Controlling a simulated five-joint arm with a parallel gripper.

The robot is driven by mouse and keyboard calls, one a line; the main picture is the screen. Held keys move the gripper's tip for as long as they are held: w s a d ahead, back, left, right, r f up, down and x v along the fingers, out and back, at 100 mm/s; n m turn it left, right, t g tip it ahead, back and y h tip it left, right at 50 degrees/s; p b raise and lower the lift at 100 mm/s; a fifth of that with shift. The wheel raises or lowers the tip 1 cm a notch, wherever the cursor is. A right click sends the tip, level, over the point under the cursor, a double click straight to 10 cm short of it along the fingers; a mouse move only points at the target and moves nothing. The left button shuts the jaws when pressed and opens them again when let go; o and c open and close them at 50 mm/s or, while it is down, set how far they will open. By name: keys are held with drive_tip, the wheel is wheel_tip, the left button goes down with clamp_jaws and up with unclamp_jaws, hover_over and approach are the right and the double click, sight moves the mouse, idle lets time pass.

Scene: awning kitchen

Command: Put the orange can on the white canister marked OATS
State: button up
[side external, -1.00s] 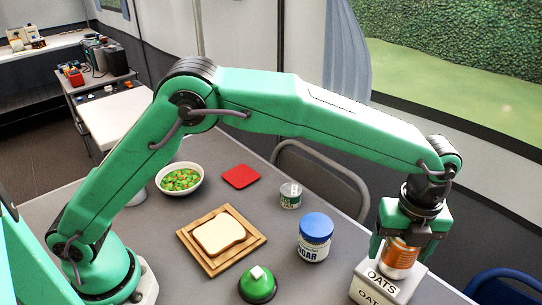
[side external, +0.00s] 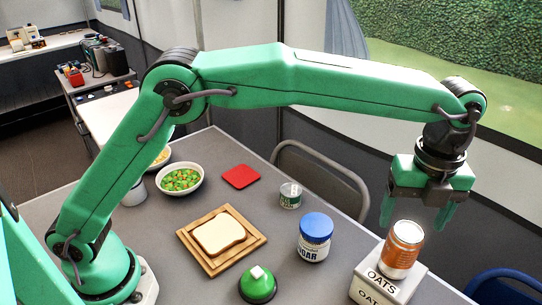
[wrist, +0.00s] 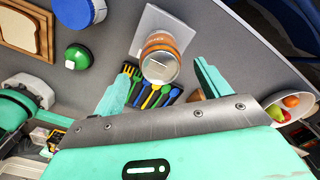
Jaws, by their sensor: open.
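The orange can (side external: 403,252) stands upright on top of the white canister marked OATS (side external: 379,290) at the front right of the table. In the wrist view the can (wrist: 161,58) shows its silver lid, with the white canister top (wrist: 148,22) under it. My gripper (side external: 416,212) is open and empty above the can. Its two green fingers are apart from the can and point down. In the wrist view the open fingers (wrist: 163,84) show on either side of the can.
A blue-lidded jar (side external: 315,238) stands left of the canister, with a small can (side external: 290,196) behind it. A green dome (side external: 258,285), bread on a wooden board (side external: 232,263), a vegetable bowl (side external: 181,190) and a red square (side external: 241,176) stand further left. Colourful utensils (wrist: 155,98) show beside the canister.

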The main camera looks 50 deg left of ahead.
drive_tip(key=shift+r, duration=1.75)
drive_tip(key=shift+a+r, duration=0.15)
drive_tip(key=shift+a, duration=0.05)
drive_tip(key=s+a+r+n+t+h, duration=0.1)
drive_tip(key=s+a+r+n, duration=0.2)
drive_tip(key=a+n, duration=0.6)
drive_tip(key=s+a+r+n+t, duration=0.15)
drive_tip(key=a+r+n, duration=0.25)
drive_tip(key=a, duration=0.9)
drive_tip(key=s+a+f+n+t, duration=0.1)
drive_tip(key=s+a+f+n, duration=0.3)
drive_tip(key=s+a+n, duration=0.3)
drive_tip(key=s+a+f+n+t+y, duration=0.1)
drive_tip(key=s+a+f+n+t, duration=0.1)
drive_tip(key=s+a+f+n, duration=0.2)
drive_tip(key=s+a+n, duration=0.3)
drive_tip(key=s, duration=0.2)
drive_tip(key=shift+s+n, duration=0.2)
drive_tip(key=shift+n, duration=0.2)
